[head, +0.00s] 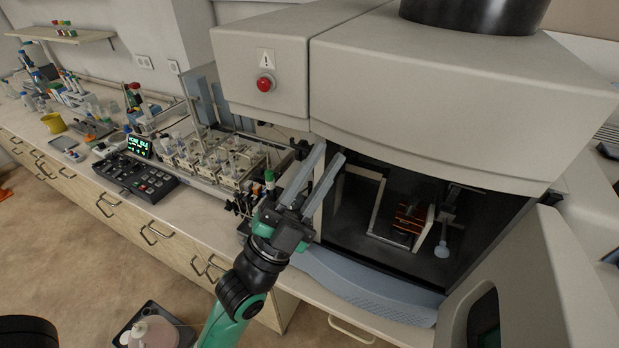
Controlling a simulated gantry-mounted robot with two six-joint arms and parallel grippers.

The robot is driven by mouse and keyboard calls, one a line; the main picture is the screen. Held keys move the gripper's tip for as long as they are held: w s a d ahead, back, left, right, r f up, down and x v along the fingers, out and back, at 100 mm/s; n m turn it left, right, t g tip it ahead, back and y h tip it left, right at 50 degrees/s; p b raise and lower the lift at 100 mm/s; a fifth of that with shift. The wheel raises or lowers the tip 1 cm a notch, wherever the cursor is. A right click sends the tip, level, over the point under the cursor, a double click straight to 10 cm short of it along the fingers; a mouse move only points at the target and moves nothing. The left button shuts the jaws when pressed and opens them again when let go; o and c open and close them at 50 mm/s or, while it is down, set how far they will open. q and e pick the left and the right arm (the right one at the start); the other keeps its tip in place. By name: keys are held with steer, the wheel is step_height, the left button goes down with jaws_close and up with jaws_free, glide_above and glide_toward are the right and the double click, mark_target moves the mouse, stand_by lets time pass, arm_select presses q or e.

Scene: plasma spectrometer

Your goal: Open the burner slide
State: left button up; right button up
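The large beige spectrometer has an open dark compartment (365,240) on the right. Inside it is a pale frame (378,205) around an orange-brown coil-like part (408,218), and a grey rod with a rounded end (442,248) beside it. I cannot tell which of these parts is the burner slide. My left gripper (329,152) is in front of the compartment's left edge, with its two long grey fingers pointing up and apart. Nothing shows between them. The fingers overlap the left edge of the opening in the picture. My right gripper is not in view.
A hinged beige door (535,275) with a dark window stands open at the right. A blue-grey sill (365,290) runs below the compartment. A red button (265,84) is on the upper housing. Pump tubing and racks (220,160) crowd the bench left of the gripper.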

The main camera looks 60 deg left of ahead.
arm_select(q)
steer(key=a+f+m+g+y+p, duration=0.2)
steer(key=a+f+g+y+p, duration=0.1)
steer(key=a+f+g+p, duration=0.3)
steer(key=m+g+y+p, duration=0.1)
steer(key=g+y+p, duration=0.1)
steer(key=g+p, duration=0.2)
glide_toward(300, 149)
steer(key=p+x, duration=0.1)
steer(key=x, duration=0.9)
steer(key=shift+w+a, duration=0.15)
steer(key=shift+w, duration=0.1)
jaws_close()
